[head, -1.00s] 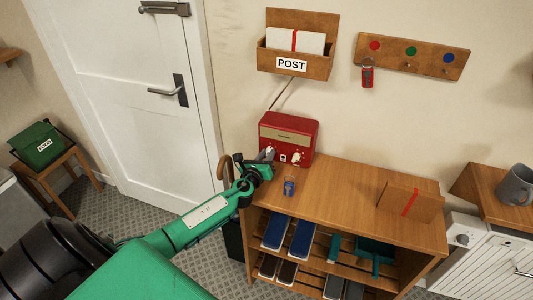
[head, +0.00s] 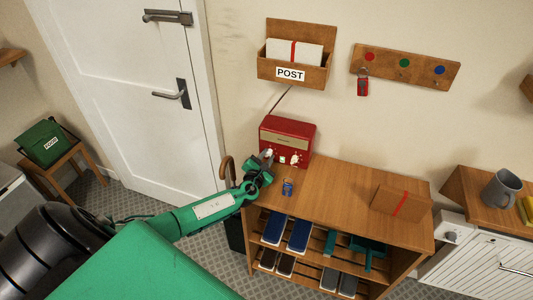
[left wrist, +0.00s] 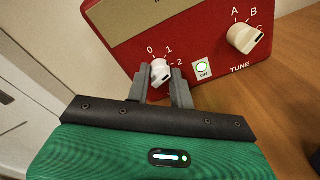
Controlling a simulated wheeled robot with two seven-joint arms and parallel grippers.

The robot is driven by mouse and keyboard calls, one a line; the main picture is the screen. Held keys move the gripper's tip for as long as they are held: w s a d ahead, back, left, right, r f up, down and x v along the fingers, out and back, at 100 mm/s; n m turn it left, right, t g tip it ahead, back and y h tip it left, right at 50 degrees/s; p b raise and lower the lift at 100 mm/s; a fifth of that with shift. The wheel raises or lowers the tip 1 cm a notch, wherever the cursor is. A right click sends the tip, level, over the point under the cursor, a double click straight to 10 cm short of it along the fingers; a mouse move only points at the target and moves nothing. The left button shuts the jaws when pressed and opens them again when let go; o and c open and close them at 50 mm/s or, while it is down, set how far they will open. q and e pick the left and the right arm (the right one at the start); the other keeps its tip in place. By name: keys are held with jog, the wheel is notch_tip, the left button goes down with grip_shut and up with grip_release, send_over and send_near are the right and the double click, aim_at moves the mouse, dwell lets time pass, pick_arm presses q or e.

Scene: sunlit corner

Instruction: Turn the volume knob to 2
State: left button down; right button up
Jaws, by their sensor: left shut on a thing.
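The red radio (head: 297,131) stands at the left back of the wooden cabinet top. Its volume knob (left wrist: 160,73) is white, with the marks 0, 1 and 2 around it in the left wrist view. My left gripper (left wrist: 161,78) is shut on this knob, with one grey finger on each side. The fingers cover part of the knob, and I cannot tell exactly which mark it points to. The TUNE knob (left wrist: 246,38), marked A, B and C, sits to the right, clear of the fingers. My right gripper is not in view.
A small blue object (head: 287,188) lies on the cabinet top (head: 335,190) in front of the radio. A brown parcel with a red band (head: 401,201) lies farther right. The middle of the top is clear.

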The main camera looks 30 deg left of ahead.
pick_arm(q)
jog(key=m+p, duration=0.2)
jog(key=m, duration=0.1)
jog(key=shift+r, duration=0.2)
jog(key=shift+f+m+y+p, duration=0.15)
jog(key=shift+m+y+p, duration=0.15)
jog(key=shift+m+p, duration=0.7)
jog(key=shift+m, duration=0.3)
jog(key=c, duration=1.2)
grip_release()
jog(key=shift+c, duration=0.2)
jog(key=b+v, duration=0.1)
jog(key=v, duration=1.3)
jog(key=shift+w+b, duration=0.1)
jog(key=shift+b, duration=0.2)
